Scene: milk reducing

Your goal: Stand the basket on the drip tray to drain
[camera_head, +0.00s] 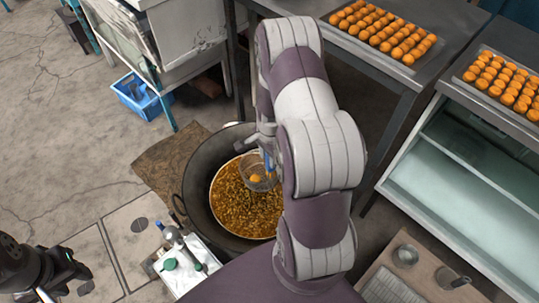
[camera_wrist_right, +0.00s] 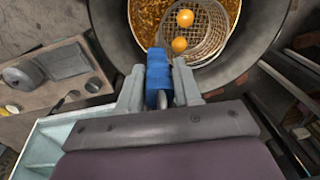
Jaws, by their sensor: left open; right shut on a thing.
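The wire basket (camera_head: 258,178) hangs in the wok (camera_head: 200,180), over or in the golden-brown contents. In the right wrist view the mesh basket (camera_wrist_right: 212,30) holds two orange balls (camera_wrist_right: 179,44). My right gripper (camera_head: 265,143) is shut on the basket's blue handle (camera_wrist_right: 158,70). I cannot tell whether the basket touches the liquid. A slatted tray (camera_head: 388,288), which looks like the drip tray, lies at the lower right on a wooden surface, partly cut off. My left gripper (camera_head: 68,270) is open and empty at the lower left, away from the basket.
A metal cup (camera_head: 405,256) and a small pan (camera_head: 452,280) stand beside the slatted tray. Trays of orange balls (camera_head: 390,32) sit on the back table and the right-hand cabinet. Bottles stand on a white stand (camera_head: 190,268) left of the wok.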

